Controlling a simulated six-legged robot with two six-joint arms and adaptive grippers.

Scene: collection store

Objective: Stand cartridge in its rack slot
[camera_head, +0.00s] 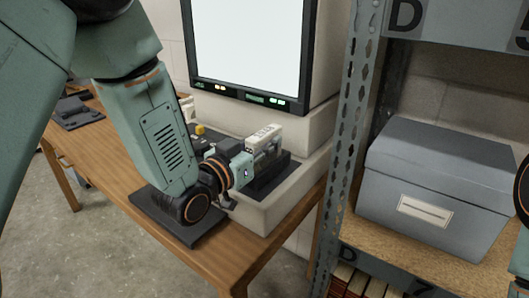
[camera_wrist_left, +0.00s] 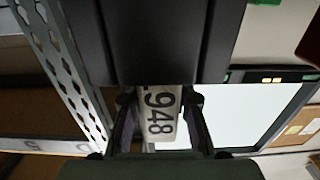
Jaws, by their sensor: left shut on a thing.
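The cartridge (camera_head: 263,135) is a pale block with a printed label. In the left wrist view the cartridge (camera_wrist_left: 160,113) shows the figures 948, between the two dark fingers of my left gripper (camera_wrist_left: 160,128). In the head view my left gripper (camera_head: 262,154) is shut on it, above a dark slotted holder (camera_head: 272,178) in the pale base of the screen unit. I take this holder for the rack, but cannot tell for sure. The cartridge's lower end and any contact with the holder are hidden. My right gripper is out of view; only part of its arm shows at the right edge.
A lit screen (camera_head: 248,40) stands behind the gripper. A dark flat pad (camera_head: 165,215) lies on the wooden table (camera_head: 235,258) under my left arm. A metal shelf post (camera_head: 345,150) and a grey lidded box (camera_head: 435,185) stand to the right.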

